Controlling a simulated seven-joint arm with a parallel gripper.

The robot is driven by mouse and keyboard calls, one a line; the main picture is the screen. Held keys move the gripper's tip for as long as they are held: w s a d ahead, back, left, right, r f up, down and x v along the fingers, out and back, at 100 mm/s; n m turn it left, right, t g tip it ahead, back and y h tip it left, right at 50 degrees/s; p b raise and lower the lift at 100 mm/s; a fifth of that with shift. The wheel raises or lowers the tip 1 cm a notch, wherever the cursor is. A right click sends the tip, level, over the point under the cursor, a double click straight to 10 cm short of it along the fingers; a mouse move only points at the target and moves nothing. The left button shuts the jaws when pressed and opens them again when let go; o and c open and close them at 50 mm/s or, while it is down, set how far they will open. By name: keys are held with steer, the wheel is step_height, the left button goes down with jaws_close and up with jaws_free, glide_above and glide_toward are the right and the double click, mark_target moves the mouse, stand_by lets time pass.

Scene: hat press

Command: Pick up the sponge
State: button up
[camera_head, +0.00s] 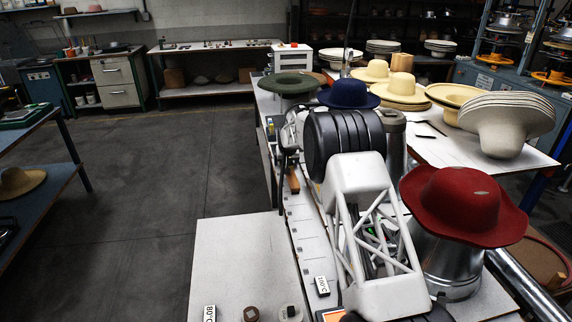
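I cannot pick out a sponge with certainty. A small yellow-green item (270,127) lies at the left edge of the far worktable, too small to identify. A tan block (402,62) stands among the straw hats at the back; I cannot tell what it is. A white lattice arm with a black ribbed joint, which looks like mine, rises over the table. Dark and silver parts (287,136) at its far left may be my gripper, largely hidden by the joint. Its fingers cannot be made out, nor whether it touches anything.
A red hat (465,205) sits on a metal form at the right. Blue (348,94) and green (289,84) hats stand behind the arm. A stack of pale hats (508,117) is at back right. A brown handle (293,180) lies left of the arm. The floor at left is clear.

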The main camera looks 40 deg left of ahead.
stand_by(0.3)
steer(key=c, duration=1)
steer(key=shift+r, duration=0.1)
step_height(320, 180, up, 10)
steer(key=shift+f, duration=0.15)
stand_by(0.3)
steer(key=o, duration=0.3)
steer(key=shift+c, duration=1.2)
